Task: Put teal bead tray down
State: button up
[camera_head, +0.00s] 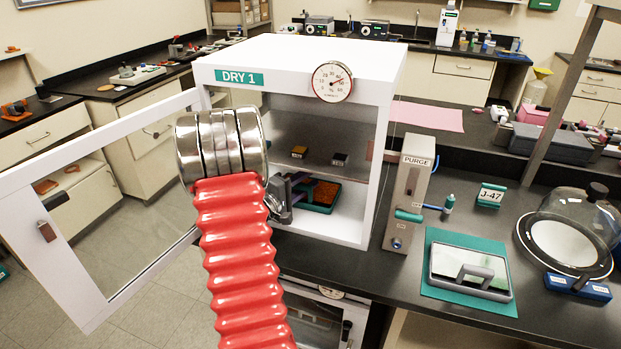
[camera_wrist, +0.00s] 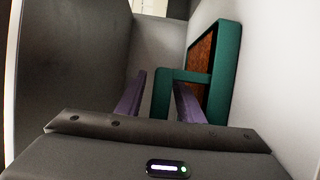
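The teal bead tray (camera_head: 318,207) is in the lower part of the open white cabinet marked DRY 1 (camera_head: 375,100), filled with orange-brown beads. It looks level and at or very near the cabinet floor; I cannot tell if it touches. My gripper (camera_head: 300,187) reaches in from the left through the open front. In the wrist view, which is turned sideways, the tray (camera_wrist: 231,75) stands at the right, close to a white surface. Its teal handle (camera_wrist: 162,96) is between the two purple fingers of my gripper (camera_wrist: 160,84). The fingers are apart, with a gap beside the handle.
The cabinet's glass door (camera_head: 100,195) is swung open to the left. A shelf (camera_head: 345,160) above the tray carries a yellow and a dark small block. A purge unit (camera_head: 408,195) stands just right of the cabinet. White cabinet floor shows in front of the tray.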

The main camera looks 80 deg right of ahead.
jog(key=shift+r, duration=0.15)
jog(key=v, duration=1.2)
dwell(0.8)
